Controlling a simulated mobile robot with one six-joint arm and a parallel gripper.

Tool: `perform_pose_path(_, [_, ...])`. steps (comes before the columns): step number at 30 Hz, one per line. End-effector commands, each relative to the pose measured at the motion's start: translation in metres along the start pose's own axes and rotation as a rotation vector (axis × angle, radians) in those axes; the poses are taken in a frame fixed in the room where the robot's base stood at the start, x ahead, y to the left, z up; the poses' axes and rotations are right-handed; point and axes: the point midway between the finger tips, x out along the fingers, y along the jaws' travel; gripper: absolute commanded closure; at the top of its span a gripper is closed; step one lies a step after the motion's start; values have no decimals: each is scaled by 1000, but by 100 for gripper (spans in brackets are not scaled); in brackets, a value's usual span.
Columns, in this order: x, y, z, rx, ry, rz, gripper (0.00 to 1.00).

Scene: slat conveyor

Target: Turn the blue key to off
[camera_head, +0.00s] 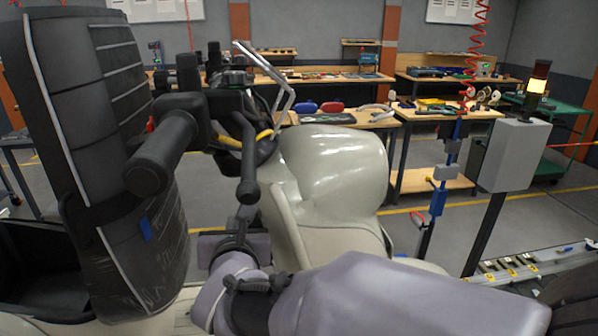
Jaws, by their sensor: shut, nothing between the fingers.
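A small blue piece (567,249) shows on the pale rail at the lower right; it may be the blue key, but it is too small to tell which way it is turned. My arm's lavender-grey cover (390,298) fills the bottom of the view, left of the rail. My gripper's fingers cannot be made out; the end of the arm is lost among dark parts at the lower centre.
Several yellow pieces sit on the pale rail (470,288), beside the dark slatted conveyor (575,290). A grey box (515,155) on a dark post stands behind it. A blue-fitted post (440,195) stands left of that. Workbenches (405,113) line the back; grey floor lies between.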

Motion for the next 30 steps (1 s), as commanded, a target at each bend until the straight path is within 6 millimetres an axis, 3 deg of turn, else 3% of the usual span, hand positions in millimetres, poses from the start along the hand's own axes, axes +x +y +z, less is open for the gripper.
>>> perform_pose_path(30, [4,0,-6,1,3,-1,100])
